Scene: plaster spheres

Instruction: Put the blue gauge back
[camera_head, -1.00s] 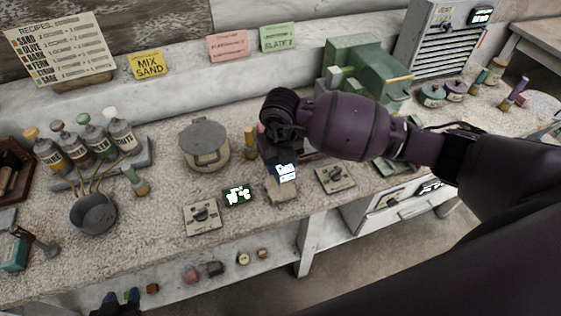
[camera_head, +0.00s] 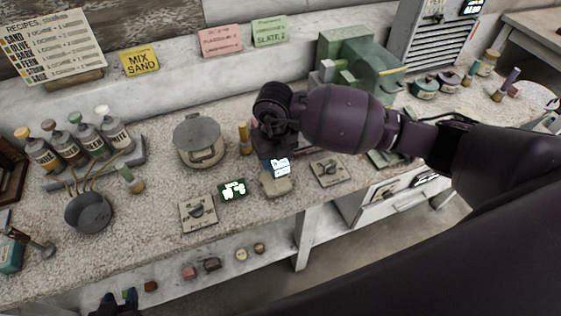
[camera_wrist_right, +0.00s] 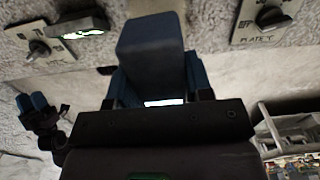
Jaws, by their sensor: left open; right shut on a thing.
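My right gripper (camera_head: 272,148) is over the front middle of the bench, shut on the blue gauge (camera_head: 268,163). The gauge shows a small lit white screen in the head view. In the right wrist view the gauge is a dark slate-blue block (camera_wrist_right: 152,48) between the blue fingers. A pale block (camera_head: 277,187) sits on the bench right below the gauge; I cannot tell whether they touch. My left gripper (camera_head: 121,297) is low at the bottom left, below the bench edge, open and empty; its blue fingertips also show in the right wrist view (camera_wrist_right: 32,103).
Dial plates stand left (camera_head: 198,214) and right (camera_head: 327,171) of the pale block, with a green-lit display (camera_head: 233,190) beside it. A lidded pot (camera_head: 199,142) and a yellow cylinder (camera_head: 245,137) are behind. A green machine (camera_head: 358,70) stands at the back.

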